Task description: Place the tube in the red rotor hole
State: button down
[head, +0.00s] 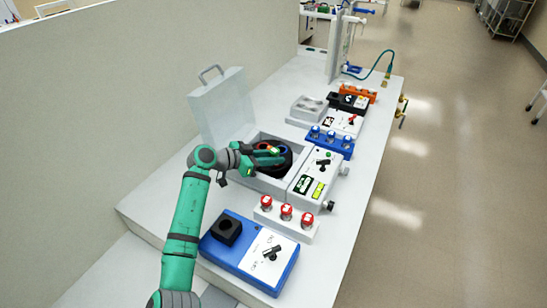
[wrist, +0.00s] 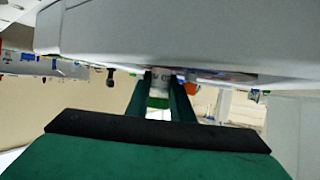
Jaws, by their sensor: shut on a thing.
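My gripper (head: 270,155) is over the open centrifuge (head: 258,184) in the head view. It is shut on a small tube with a green cap (head: 275,150). In the wrist view the tube (wrist: 159,82) shows between the two fingers, with a pale labelled body and a green end. The black rotor (head: 284,167) lies in the centrifuge bowl, partly hidden by my gripper. A small red mark (head: 283,149) shows at the rotor's far side; its hole is not clear. I cannot tell whether the tube touches the rotor.
The raised clear lid (head: 219,105) stands left of my gripper. The centrifuge control panel (head: 316,177) is on the right.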

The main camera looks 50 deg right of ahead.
jog(key=shift+f, duration=0.4)
jog(key=c, duration=1.7)
grip_release()
jog(key=shift+s+f, duration=0.1)
jog(key=shift+f, duration=0.2)
jog(key=shift+r, duration=0.3)
jog(key=v, duration=1)
jog(key=shift+a+r, duration=0.15)
jog(key=shift+r, duration=0.2)
jog(key=shift+a+r, duration=0.35)
jog(key=shift+a, duration=0.1)
jog(key=shift+w+a+r, duration=0.1)
jog(key=shift+w+a, duration=0.15)
jog(key=shift+w, duration=0.1)
jog(key=shift+a, duration=0.15)
